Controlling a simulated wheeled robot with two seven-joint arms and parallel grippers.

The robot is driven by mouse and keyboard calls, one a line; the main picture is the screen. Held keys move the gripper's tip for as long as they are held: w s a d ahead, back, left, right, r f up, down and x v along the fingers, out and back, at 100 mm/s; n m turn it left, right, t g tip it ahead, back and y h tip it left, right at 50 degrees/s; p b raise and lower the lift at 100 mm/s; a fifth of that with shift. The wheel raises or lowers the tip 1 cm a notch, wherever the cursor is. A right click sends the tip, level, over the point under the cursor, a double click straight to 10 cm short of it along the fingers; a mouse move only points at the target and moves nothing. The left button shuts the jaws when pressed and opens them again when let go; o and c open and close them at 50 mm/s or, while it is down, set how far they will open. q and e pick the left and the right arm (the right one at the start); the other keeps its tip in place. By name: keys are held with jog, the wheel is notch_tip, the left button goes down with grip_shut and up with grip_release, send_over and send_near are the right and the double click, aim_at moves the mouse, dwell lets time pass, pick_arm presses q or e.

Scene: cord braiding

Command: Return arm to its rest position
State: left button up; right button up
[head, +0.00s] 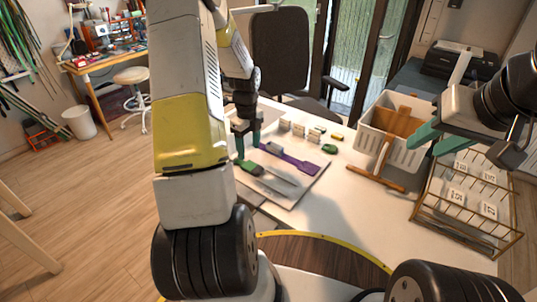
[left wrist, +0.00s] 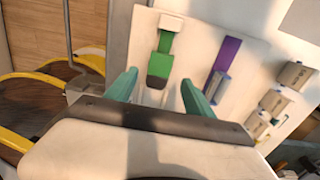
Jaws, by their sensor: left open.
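My left gripper (head: 247,138) is open over the far left part of a pale board (head: 303,190). A green piece with a white stretch (left wrist: 160,62) lies on the board beyond the fingers. A purple strip (head: 290,158) lies to its right on the board; it also shows in the left wrist view (left wrist: 225,58). My right gripper (head: 423,147) is at the right, above the table near the wire rack, with its teal fingers apart and nothing seen between them.
A grey-white bin (head: 372,137) with a brown wooden piece stands behind a wooden bar (head: 375,178). A wire rack (head: 466,229) with white labels is at the right. Small tan blocks (head: 299,130) and a loose green piece (head: 330,149) lie near the board. The table's front middle is clear.

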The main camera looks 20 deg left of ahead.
pick_arm(q)
jog(key=s+d+r+n+t, duration=0.1)
jog(key=s+d+r+n, duration=0.2)
jog(key=r, duration=0.4)
jog(key=s+d+r+n+t, duration=0.1)
jog(key=s+d+r+n, duration=0.1)
jog(key=r+n, duration=0.3)
jog(key=s+d+r+n+t, duration=0.1)
jog(key=s+d+r+n, duration=0.15)
jog(key=r, duration=0.55)
jog(key=s+d+r+n+t+h, duration=0.1)
jog(key=s+d+r+n, duration=0.2)
jog(key=s, duration=0.4)
jog(key=s+d+r+n+t+h, duration=0.1)
jog(key=s+d+r+n+t, duration=0.1)
jog(key=s+d+r+n, duration=0.2)
jog(key=s+n, duration=0.3)
jog(key=shift+s+d+r+n, duration=0.15)
jog(key=shift+s+r+n, duration=0.2)
